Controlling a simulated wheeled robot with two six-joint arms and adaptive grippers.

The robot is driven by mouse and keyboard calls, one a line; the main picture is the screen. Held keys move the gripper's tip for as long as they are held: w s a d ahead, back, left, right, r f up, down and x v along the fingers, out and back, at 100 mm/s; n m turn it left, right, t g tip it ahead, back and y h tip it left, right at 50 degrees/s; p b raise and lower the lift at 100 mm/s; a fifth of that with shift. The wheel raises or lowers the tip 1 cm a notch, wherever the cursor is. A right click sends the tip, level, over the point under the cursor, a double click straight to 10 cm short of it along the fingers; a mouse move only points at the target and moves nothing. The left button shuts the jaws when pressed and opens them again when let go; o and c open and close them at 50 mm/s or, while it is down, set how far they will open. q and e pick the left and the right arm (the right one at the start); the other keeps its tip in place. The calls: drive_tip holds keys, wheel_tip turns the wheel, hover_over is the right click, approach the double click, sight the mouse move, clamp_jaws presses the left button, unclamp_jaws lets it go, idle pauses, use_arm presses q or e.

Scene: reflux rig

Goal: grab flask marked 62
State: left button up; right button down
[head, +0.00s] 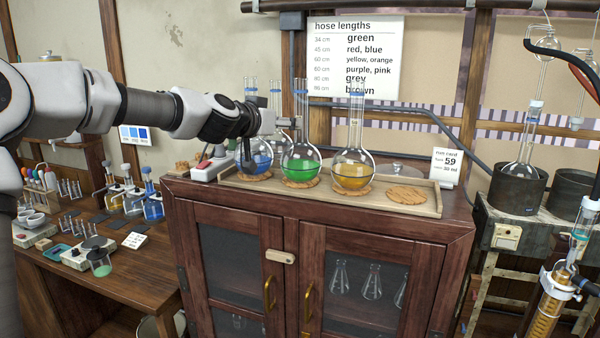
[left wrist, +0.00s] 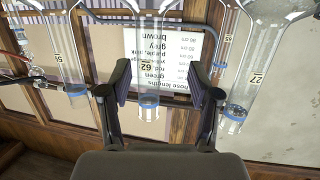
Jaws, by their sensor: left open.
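The flask marked 62 (left wrist: 149,84) shows upside down in the left wrist view. Its clear neck, with a blue band, stands between the spread fingers of my left gripper (left wrist: 160,73), with space on both sides. In the head view my left gripper (head: 283,122) is at neck height beside the green-filled flask (head: 301,167), which appears to be this one; its number cannot be read there. A flask marked 27 (left wrist: 246,88) is to the right in the wrist view, and another labelled flask (left wrist: 65,58) is to the left. My right gripper is not in view.
A blue-filled flask (head: 256,160) and a yellow-filled flask (head: 352,176) flank the green one on a wooden tray (head: 420,210) atop a cabinet. An empty cork ring (head: 406,196) lies at the tray's right. A run card (head: 447,168) stands behind it.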

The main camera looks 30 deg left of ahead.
sight(299, 139)
use_arm(q)
drive_tip(key=shift+w+d+f+b, duration=0.2)
drive_tip(key=shift+w+d+b, duration=0.4)
drive_tip(key=shift+w+d, duration=0.2)
drive_tip(key=shift+w+b, duration=0.35)
drive_tip(key=shift+w, duration=0.1)
drive_tip(key=x, duration=0.2)
drive_tip(key=b+x, duration=0.1)
drive_tip(key=shift+w+a+r, duration=0.15)
drive_tip(key=shift+w+a, duration=0.1)
drive_tip(key=shift+w+d, duration=0.2)
drive_tip(key=shift+w, duration=0.3)
drive_tip(key=shift+s, duration=0.3)
drive_tip(key=c, duration=0.7)
drive_tip(key=shift+a+r, duration=0.1)
clamp_jaws()
use_arm(e)
wheel_tip(299, 139, down, 4)
drive_tip(key=shift+d+f, duration=0.1)
drive_tip(key=shift+f, duration=0.1)
